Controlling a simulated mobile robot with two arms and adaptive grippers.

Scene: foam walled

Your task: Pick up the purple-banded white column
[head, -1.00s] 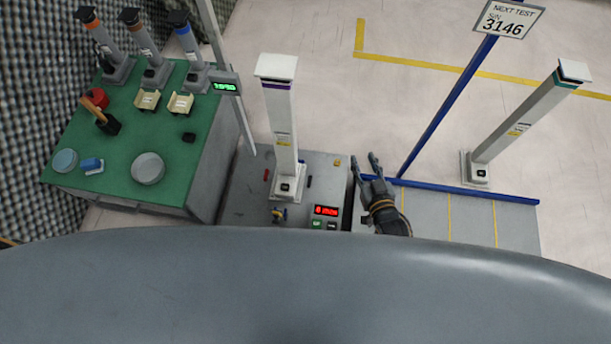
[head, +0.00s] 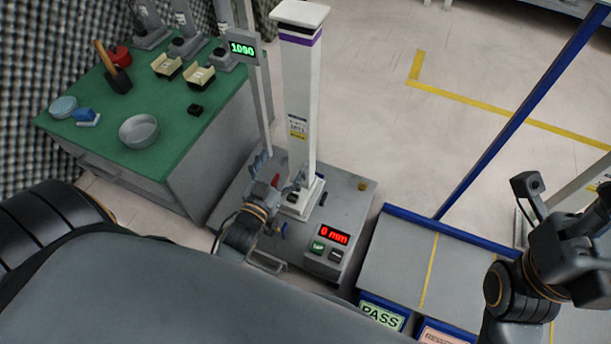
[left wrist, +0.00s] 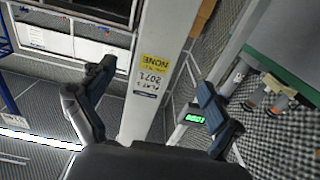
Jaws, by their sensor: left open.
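The purple-banded white column (head: 299,95) stands upright on its square foot on a grey test stand (head: 345,200). Its purple band is just below the white cap. My left gripper (head: 280,192) is low at the column's left side, near the foot. In the left wrist view, its open fingers (left wrist: 155,88) lie on either side of the column shaft (left wrist: 158,60), with gaps visible. The label on the shaft shows there. My right gripper (head: 590,225) is at the right edge, partly cut off; its fingers are unclear.
A thin post with a green display (head: 242,49) rises behind the stand. A blue-edged grey platform (head: 395,265) with a slanting blue post (head: 520,115) is at right.

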